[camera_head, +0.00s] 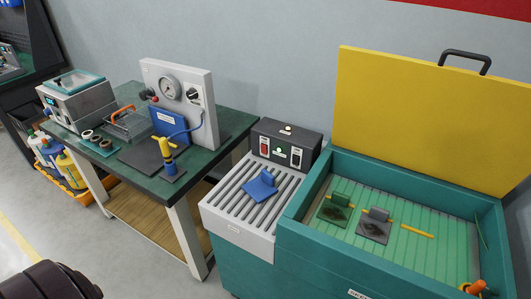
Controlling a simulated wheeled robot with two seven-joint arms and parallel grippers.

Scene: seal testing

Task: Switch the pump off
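A dark control box (285,145) stands at the back of a grey slatted drain top, left of the teal tank. Its front carries a red switch (265,146) on the left, a small green light or button (279,151) in the middle and another pale-framed switch (296,157) on the right. The labels are too small to read, so I cannot tell which control is the pump's. Neither of my grippers shows.
The teal tank (350,273) has its yellow lid (425,115) raised; fixtures stand on its green slatted inside. A blue part (260,185) lies on the drain top (235,213). The green-topped bench (208,163) at left holds a gauge panel (180,90). A dark rounded shape fills the lower left corner.

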